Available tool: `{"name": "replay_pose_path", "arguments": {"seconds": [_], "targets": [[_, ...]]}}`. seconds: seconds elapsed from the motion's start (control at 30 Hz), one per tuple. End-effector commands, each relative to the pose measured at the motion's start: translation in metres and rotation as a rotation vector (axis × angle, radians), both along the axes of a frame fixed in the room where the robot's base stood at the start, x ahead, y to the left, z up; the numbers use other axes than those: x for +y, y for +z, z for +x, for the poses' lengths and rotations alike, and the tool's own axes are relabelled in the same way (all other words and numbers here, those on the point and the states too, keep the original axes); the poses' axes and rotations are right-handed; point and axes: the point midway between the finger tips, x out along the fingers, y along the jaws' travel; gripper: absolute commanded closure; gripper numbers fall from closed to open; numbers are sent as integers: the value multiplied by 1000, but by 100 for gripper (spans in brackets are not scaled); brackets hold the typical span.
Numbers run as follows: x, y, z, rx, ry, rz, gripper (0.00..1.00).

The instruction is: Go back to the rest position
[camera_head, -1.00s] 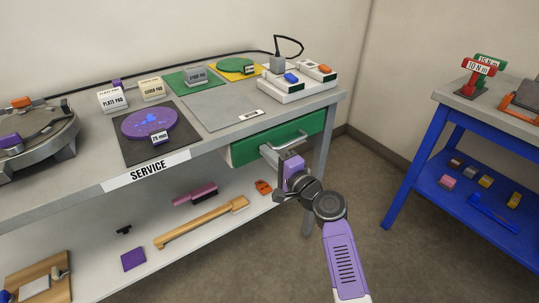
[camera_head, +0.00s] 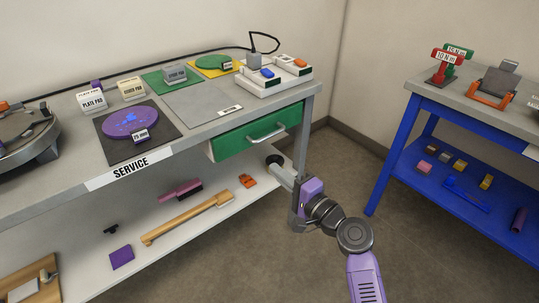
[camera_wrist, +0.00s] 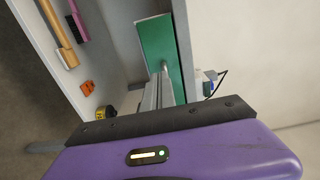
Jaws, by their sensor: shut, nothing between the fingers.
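My gripper (camera_head: 277,169) is in front of the service bench, below and clear of the green drawer's handle. Its fingers are shut with nothing between them. The green drawer (camera_head: 236,143) with its pale bar handle (camera_head: 266,133) is in the bench front and looks closed or nearly so. In the wrist view the green drawer front (camera_wrist: 153,40) shows beyond my purple gripper body, partly covered.
The bench's lower shelf holds a wooden-handled tool (camera_head: 185,220), a pink-handled brush (camera_head: 180,191) and orange pieces (camera_head: 247,181). A blue table (camera_head: 390,165) stands at right. Open floor lies between the two.

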Motion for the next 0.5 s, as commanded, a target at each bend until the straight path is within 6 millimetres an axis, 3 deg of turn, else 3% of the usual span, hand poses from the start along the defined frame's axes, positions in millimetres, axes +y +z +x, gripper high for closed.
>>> {"name": "replay_pose_path", "arguments": {"seconds": [0.27,0.37,0.5], "targets": [[-11,3,5,-39,-47,-47,100],[-27,22,11,-126,-132,-145,100],[-58,19,-12,-212,-260,-335,100]]}}
